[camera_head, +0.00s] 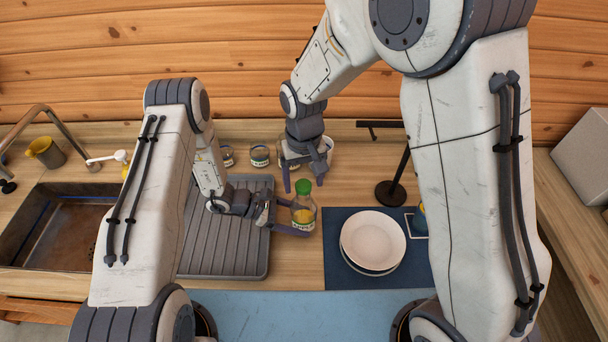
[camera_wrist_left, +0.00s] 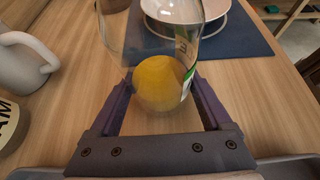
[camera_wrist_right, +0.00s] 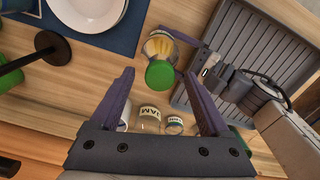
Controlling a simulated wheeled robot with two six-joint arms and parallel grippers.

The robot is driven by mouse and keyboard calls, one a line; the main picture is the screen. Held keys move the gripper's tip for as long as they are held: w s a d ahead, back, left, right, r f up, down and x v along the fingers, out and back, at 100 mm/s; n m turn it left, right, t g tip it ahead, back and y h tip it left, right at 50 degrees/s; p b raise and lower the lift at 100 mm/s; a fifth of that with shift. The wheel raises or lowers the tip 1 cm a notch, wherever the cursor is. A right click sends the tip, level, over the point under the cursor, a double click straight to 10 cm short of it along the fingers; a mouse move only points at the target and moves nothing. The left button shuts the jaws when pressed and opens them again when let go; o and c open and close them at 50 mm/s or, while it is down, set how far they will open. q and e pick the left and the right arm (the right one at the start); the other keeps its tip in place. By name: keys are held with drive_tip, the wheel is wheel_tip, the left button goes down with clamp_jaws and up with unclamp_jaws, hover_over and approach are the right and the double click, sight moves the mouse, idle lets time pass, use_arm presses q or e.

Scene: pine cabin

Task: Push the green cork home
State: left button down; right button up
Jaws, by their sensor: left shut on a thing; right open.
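The green cork (camera_head: 303,187) sits on top of a clear bottle (camera_head: 303,217) with yellow contents and a label. How deep the cork sits is not clear. My left gripper (camera_head: 288,216) is shut around the bottle's body, and the bottle stands upright beside the grey ribbed mat. The left wrist view shows the yellow contents (camera_wrist_left: 160,84) between the fingers; the cork is out of that view. My right gripper (camera_head: 305,180) is open and points down near the cork. In the right wrist view the cork (camera_wrist_right: 160,74) lies just beyond the open fingertips, apart from them.
A blue mat (camera_head: 330,262) with stacked white plates (camera_head: 373,240) lies right of the bottle. A black stand (camera_head: 391,193) is behind the plates. Several jam jars (camera_head: 260,156) and a white mug (camera_wrist_left: 22,62) stand behind the bottle. The grey ribbed mat (camera_head: 225,250) and a sink (camera_head: 62,232) lie left.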

use_arm(q)
unclamp_jaws()
drive_tip(key=v, duration=1.2)
use_arm(e)
wheel_tip(320, 180, up, 12)
idle(0.5)
